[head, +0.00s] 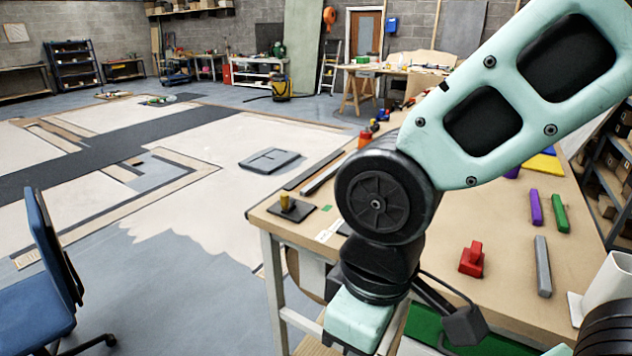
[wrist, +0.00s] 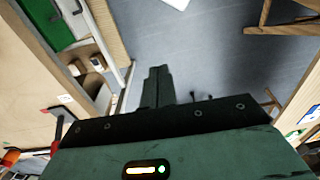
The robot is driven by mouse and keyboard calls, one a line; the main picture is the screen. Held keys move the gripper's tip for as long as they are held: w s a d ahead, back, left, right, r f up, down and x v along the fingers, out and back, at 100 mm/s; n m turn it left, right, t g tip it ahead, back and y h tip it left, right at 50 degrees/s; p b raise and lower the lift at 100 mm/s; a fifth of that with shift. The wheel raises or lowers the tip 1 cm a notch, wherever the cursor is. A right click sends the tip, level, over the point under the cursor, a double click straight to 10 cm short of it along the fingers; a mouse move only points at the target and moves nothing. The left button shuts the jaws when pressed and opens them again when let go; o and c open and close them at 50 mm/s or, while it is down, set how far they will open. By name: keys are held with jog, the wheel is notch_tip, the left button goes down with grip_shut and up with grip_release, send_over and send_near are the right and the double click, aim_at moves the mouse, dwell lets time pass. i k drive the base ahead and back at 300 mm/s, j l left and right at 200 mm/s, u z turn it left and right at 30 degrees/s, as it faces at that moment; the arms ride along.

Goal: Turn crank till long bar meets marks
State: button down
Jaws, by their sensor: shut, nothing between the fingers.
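My gripper (wrist: 159,72) points down past the table's front edge in the wrist view, its dark fingers together and empty, with grey floor beyond them. In the head view my arm hides its fingertips. A white strip with small marks (head: 330,231) lies near my arm. My gripper touches none of these.
On the wooden table (head: 515,230) are a red block with a grip (head: 472,260), a grey bar (head: 542,266), a purple bar (head: 536,207) and a green bar (head: 560,213). A white cylinder (head: 608,290) stands at right. A blue chair (head: 45,265) stands on the floor at left.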

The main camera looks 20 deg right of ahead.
aim_at(287, 203)
jog(key=i+j, duration=0.95)
